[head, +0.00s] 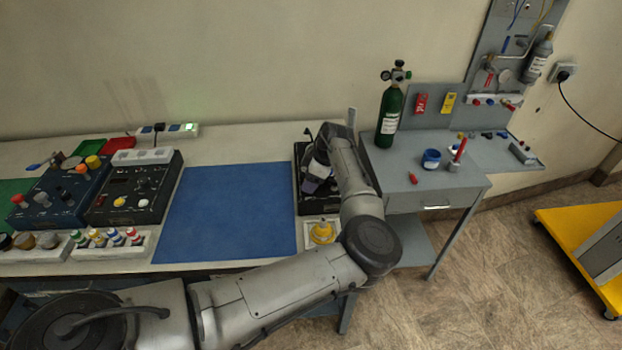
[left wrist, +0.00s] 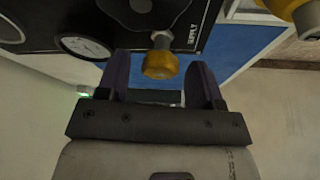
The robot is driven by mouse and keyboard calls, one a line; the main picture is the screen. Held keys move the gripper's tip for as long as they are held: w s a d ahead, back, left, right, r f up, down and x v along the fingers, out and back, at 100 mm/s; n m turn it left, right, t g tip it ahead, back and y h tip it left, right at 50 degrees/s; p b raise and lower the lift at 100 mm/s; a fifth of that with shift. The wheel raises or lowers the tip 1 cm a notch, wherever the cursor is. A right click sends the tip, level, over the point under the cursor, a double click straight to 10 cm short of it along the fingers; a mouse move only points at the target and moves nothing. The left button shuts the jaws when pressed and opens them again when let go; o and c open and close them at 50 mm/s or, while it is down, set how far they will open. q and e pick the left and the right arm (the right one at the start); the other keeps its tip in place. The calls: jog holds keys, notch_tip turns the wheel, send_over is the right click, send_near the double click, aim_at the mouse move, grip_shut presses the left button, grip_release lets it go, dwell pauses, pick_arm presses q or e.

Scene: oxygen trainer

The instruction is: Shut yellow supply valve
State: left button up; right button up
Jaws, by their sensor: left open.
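The yellow supply valve (left wrist: 160,66) is a yellow knob on a short metal stem on the black trainer panel, beside the white word SUPPLY, in the left wrist view. My left gripper (left wrist: 163,84) is open, with its two dark fingers on either side of the knob's line and the knob at their tips. I cannot tell whether they touch it. In the head view the left gripper (head: 311,184) is over the black trainer box (head: 318,206), and the arm and gripper hide the valve. My right gripper is not in view.
A round gauge (left wrist: 84,46) and a dark knob are on the panel near the valve. A yellow object on a white base (head: 322,233) stands in front of the box. The blue mat (head: 230,212) is clear. A green cylinder (head: 389,115) stands on the grey bench to the right.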

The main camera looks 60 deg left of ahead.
pick_arm(q)
jog(key=shift+c, duration=0.2)
